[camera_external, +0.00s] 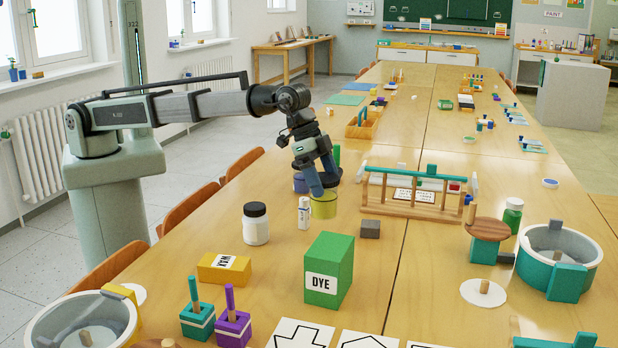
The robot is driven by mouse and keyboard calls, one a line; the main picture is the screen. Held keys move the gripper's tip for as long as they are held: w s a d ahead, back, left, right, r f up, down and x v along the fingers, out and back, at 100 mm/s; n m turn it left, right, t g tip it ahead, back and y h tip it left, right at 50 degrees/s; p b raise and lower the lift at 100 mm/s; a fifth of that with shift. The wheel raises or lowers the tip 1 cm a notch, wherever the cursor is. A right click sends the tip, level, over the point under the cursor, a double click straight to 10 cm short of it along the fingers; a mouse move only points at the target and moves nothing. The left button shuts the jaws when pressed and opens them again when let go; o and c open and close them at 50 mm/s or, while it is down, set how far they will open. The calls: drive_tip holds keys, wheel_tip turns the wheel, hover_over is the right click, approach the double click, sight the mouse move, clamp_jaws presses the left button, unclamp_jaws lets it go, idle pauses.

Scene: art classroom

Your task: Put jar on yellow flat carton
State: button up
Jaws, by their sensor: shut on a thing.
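My gripper (322,188) points down over the table's left half, its blue fingers shut on a small olive-yellow, cup-like jar (325,208). The fingers cover part of the jar's top, and I cannot tell whether its base touches the table. The yellow flat carton (211,268), labelled WAX, lies nearer the camera and to the left, with its top bare. A white jar with a black lid (255,228) stands upright between the carton and my gripper.
A small white bottle (304,213) stands close to my gripper's left. A tall green DYE box (328,272) stands right of the carton. A dark grey block (370,229) and a wooden rack (412,198) are to the right. Purple and teal stamps (233,328) stand in front.

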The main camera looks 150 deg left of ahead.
drive_tip(key=w+d+r+m+h, duration=0.1)
drive_tip(key=w+d+r+m, duration=0.15)
drive_tip(key=d, duration=1.05)
drive_tip(key=w+d+r+m, duration=0.1)
drive_tip(key=w+d+r, duration=0.2)
drive_tip(key=d, duration=1)
drive_tip(key=shift+s+f+n+y, duration=0.15)
drive_tip(key=shift+s+f+n, duration=0.55)
drive_tip(key=shift+f, duration=1.05)
drive_tip(key=shift+s+f+n+y, duration=0.3)
drive_tip(key=shift+s+f, duration=0.55)
drive_tip(key=shift+f, duration=0.9)
drive_tip(key=shift+s+f+n+y, duration=0.1)
drive_tip(key=shift+s+f+n, duration=0.65)
drive_tip(key=shift+f, duration=1)
drive_tip(key=shift+f, duration=0.15)
drive_tip(key=o, duration=1.6)
drive_tip(key=shift+c, duration=0.2)
drive_tip(key=v, duration=1.2)
